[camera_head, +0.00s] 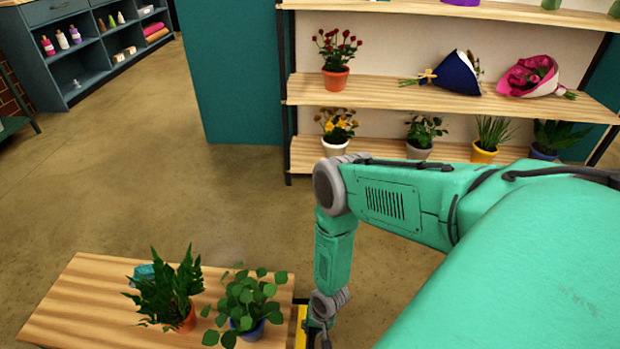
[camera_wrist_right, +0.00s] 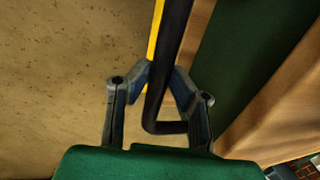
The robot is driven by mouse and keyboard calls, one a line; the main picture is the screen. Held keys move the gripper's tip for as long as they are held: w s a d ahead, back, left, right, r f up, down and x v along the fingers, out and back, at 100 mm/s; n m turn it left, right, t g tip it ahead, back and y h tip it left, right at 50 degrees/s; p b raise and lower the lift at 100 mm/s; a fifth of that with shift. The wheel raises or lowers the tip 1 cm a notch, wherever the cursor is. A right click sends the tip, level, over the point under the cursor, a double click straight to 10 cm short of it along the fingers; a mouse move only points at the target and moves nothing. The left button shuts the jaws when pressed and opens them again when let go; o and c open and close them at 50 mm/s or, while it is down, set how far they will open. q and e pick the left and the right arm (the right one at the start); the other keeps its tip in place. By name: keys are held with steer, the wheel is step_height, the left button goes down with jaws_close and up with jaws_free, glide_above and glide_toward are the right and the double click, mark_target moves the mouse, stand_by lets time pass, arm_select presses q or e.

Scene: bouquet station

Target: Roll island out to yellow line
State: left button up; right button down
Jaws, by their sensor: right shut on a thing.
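The island (camera_head: 70,300) is a wooden-topped unit at the lower left of the head view, cut off by the frame's bottom. My right gripper (camera_wrist_right: 163,88) is shut on a black bar handle (camera_wrist_right: 175,45) in the right wrist view. In the head view my right arm reaches down to the island's right end, and its fingers are mostly out of frame. A yellow strip (camera_head: 300,326) shows beside that end. A yellow strip also runs beside the handle in the wrist view (camera_wrist_right: 155,45); I cannot tell whether it is the floor line. My left gripper is out of view.
A fern in a terracotta pot (camera_head: 172,292), a leafy plant in a blue pot (camera_head: 247,302) and a small teal object (camera_head: 143,273) stand on the island. A shelf (camera_head: 390,92) with plants and bouquets stands behind. Open concrete floor (camera_head: 130,175) lies beyond the island.

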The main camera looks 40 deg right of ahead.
steer(key=c, duration=1.4)
jaws_free()
steer(key=shift+c, duration=0.2)
steer(key=shift+r, duration=0.1)
step_height(320, 180, up, 12)
steer(key=s+d, duration=0.1)
steer(key=shift+s+d+f, duration=0.25)
steer(key=shift+s+d, duration=0.05)
steer(key=shift+s, duration=0.1)
